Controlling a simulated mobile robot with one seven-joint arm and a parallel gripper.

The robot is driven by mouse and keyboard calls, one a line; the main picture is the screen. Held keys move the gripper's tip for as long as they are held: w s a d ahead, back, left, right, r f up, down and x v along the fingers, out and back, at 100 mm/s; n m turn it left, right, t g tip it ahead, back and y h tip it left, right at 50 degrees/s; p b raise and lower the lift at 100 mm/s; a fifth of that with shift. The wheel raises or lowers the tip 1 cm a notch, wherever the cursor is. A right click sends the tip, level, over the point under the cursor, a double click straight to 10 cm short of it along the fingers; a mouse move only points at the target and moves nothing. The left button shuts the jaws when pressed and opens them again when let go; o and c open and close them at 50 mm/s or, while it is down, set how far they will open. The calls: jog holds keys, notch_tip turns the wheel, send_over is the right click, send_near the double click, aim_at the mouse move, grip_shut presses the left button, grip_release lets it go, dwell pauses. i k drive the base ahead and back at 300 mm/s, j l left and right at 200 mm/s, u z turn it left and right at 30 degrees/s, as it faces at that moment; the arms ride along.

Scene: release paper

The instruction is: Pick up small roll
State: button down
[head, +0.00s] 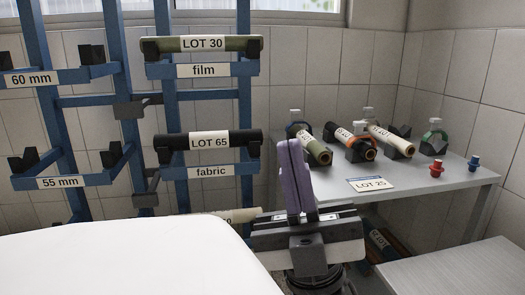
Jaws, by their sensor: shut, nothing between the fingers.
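My gripper (291,146), with purple fingers, points up in the middle of the view. Its fingers are shut together with nothing between them.
A blue rack at the left holds an olive LOT 30 roll (215,43) and a black LOT 65 roll (222,139). The grey table (425,180) also bears a LOT 25 card (370,184), red and blue knobs and a green-ringed cradle. More rolls lie below it.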

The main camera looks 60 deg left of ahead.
aim_at(223, 139)
jog(key=k+u, duration=0.1)
jog(key=u, duration=0.4)
jog(key=j+u, duration=0.15)
jog(key=u, duration=0.35)
jog(key=k+j+u, duration=0.1)
jog(key=u, duration=0.4)
jog(key=j+u, duration=0.15)
jog(key=u, duration=0.35)
